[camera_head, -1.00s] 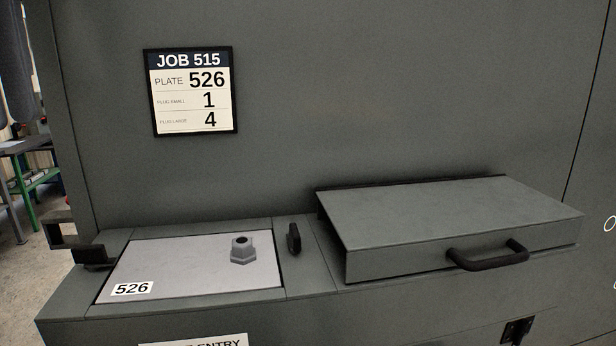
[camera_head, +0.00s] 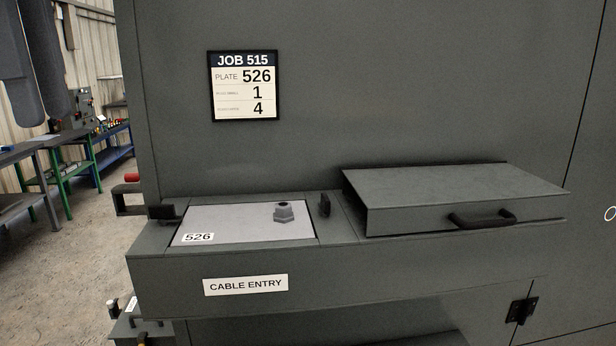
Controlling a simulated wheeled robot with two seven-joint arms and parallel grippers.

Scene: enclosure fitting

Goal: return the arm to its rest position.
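Dark grey rounded parts of my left arm (camera_head: 22,70) hang down at the upper left edge, well left of the enclosure and clear of it. I cannot make out the fingertips of my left gripper there, nor whether they are open or shut. My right gripper is not in view. The light grey plate (camera_head: 235,226) marked 526 lies in the cable entry opening. One grey hexagonal plug (camera_head: 284,214) stands upright on the plate near its right side. Nothing is seen touching the plate or plug except the enclosure's own parts.
Dark clamps stand left (camera_head: 162,212) and right (camera_head: 325,205) of the plate. A box-like cover with a handle (camera_head: 482,219) juts out at right. A job card (camera_head: 244,87) hangs above. Workbenches (camera_head: 85,150) stand behind at left; floor between is open.

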